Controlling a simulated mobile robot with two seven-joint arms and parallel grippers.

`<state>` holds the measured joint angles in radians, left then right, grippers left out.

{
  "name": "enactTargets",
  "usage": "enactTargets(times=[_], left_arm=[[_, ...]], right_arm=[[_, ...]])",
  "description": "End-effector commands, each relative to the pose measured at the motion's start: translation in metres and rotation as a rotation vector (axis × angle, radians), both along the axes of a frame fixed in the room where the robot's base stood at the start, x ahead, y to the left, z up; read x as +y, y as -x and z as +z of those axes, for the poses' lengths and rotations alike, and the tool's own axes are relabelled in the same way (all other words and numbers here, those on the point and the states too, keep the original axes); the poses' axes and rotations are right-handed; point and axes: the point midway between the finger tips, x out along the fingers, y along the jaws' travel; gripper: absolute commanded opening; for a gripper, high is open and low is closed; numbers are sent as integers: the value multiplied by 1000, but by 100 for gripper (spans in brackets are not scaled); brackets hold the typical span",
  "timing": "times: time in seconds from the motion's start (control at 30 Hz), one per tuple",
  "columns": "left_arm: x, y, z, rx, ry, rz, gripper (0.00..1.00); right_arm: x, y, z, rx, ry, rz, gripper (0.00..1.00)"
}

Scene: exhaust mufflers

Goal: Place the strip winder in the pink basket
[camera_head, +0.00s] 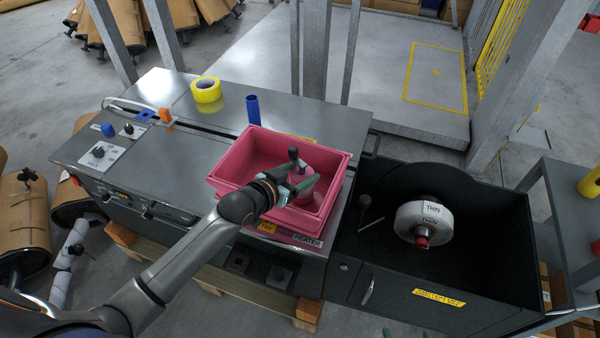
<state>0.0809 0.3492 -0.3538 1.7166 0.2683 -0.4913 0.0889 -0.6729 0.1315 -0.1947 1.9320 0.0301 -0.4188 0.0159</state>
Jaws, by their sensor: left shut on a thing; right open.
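The pink basket (229,166) sits on the front right part of the grey machine top. My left arm reaches in from the lower left, and my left gripper (298,183) is over the basket's right half. My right gripper is not in view.
A yellow tape roll (206,90) and a blue cylinder (253,109) stand behind the basket. On the right is a black open bin (465,200) with a white roll marked THIN (422,220). Grey metal posts (312,50) rise behind the machine.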

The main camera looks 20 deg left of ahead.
Motion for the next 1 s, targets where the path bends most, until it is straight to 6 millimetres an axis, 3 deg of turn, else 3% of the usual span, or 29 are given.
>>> enactTargets(times=[0.2,0.23,0.47,0.8,1.0], left_arm=[[0,0,-3,-1,1,0,8],[0,0,-3,1,1,0,73],[0,0,-2,0,1,0,99],[0,1,2,0,1,0,100],[9,26,13,2,0,-1,100]], right_arm=[[1,-2,1,-6,-1,1,100],[1,-2,1,-6,-1,1,100],[1,-2,1,-6,-2,2,100],[1,0,-1,2,0,2,100],[-1,0,4,-2,3,0,100]])
